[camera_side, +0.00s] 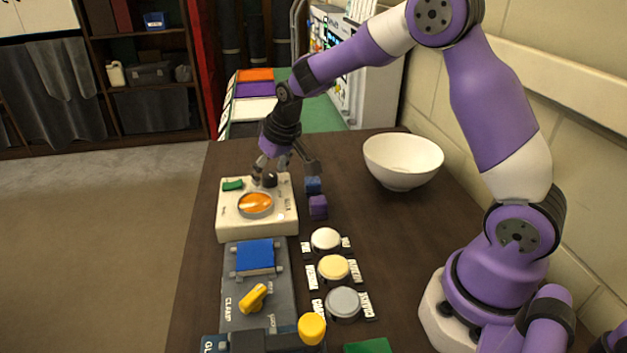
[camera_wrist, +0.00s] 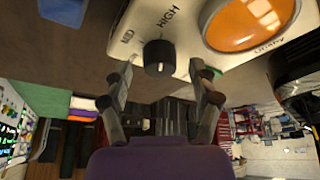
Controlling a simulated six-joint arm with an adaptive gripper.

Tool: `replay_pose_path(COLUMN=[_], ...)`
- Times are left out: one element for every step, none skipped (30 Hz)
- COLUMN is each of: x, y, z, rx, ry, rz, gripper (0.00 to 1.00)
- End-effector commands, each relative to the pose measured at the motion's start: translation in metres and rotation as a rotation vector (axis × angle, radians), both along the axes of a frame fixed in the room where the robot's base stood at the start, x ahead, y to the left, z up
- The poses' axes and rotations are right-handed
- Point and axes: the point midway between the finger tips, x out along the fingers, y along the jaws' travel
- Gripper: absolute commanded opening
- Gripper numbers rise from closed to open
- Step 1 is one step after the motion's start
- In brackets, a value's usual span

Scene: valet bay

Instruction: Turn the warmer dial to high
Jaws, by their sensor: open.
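The warmer is a cream box (camera_side: 228,222) with a round orange plate (camera_side: 255,205), on the dark table in the side view. Its black dial (camera_wrist: 158,58) shows in the wrist view, with the labels MID and HIGH printed beside it on the cream face. A small pale mark shows on the dial, but I cannot tell which setting it points to. My gripper (camera_wrist: 161,70) is open, with one finger on each side of the dial and visible gaps between. In the side view my gripper (camera_side: 280,170) is low over the warmer's far edge, partly hiding the dial.
Two small blocks, blue (camera_side: 313,185) and purple (camera_side: 318,207), stand just right of the warmer. A white bowl (camera_side: 402,160) is further right. A grey clamp panel (camera_side: 235,290) with a yellow knob (camera_side: 254,297) lies in front. Round buttons (camera_side: 334,267) line its right.

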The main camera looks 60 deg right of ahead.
Motion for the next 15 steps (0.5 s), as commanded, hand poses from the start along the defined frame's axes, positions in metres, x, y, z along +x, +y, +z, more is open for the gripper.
replay_pose_path(x=[0.001, 0.0013, 0.0015, 0.0017, 0.0018, 0.0018, 0.0018, 0.0018, 0.0018, 0.0018, 0.0018, 0.0018, 0.0018, 0.0018, 0.0017], y=[-0.0001, -0.0002, -0.0002, -0.0002, -0.0002, -0.0002, -0.0003, -0.0002, -0.0002, -0.0002, -0.0002, -0.0002, -0.0003, -0.0002, -0.0002], z=[-0.0029, -0.0039, -0.0045, -0.0047, -0.0047, -0.0047, -0.0045, -0.0044, -0.0044, -0.0044, -0.0043, -0.0043, -0.0043, -0.0043, -0.0044], rx=[0.0, 0.0, 0.0, 0.0, 0.0, 0.0, 0.0, 0.0, 0.0, 0.0, 0.0, 0.0, 0.0, 0.0, 0.0], ry=[0.001, 0.001, 0.0, 0.0, 0.0, 0.0, 0.0, 0.0, 0.0, 0.0, 0.0, 0.0, 0.0, 0.0, 0.0], rz=[0.0, 0.0, 0.0, -0.001, -0.001, -0.001, -0.001, -0.001, -0.001, -0.001, -0.001, -0.001, -0.001, -0.001, -0.001], gripper=[0.69, 0.69, 0.69, 0.69, 0.69, 0.69, 0.69, 0.69, 0.69, 0.59, 0.44, 0.24, 0.1, 0.0, 0.0])
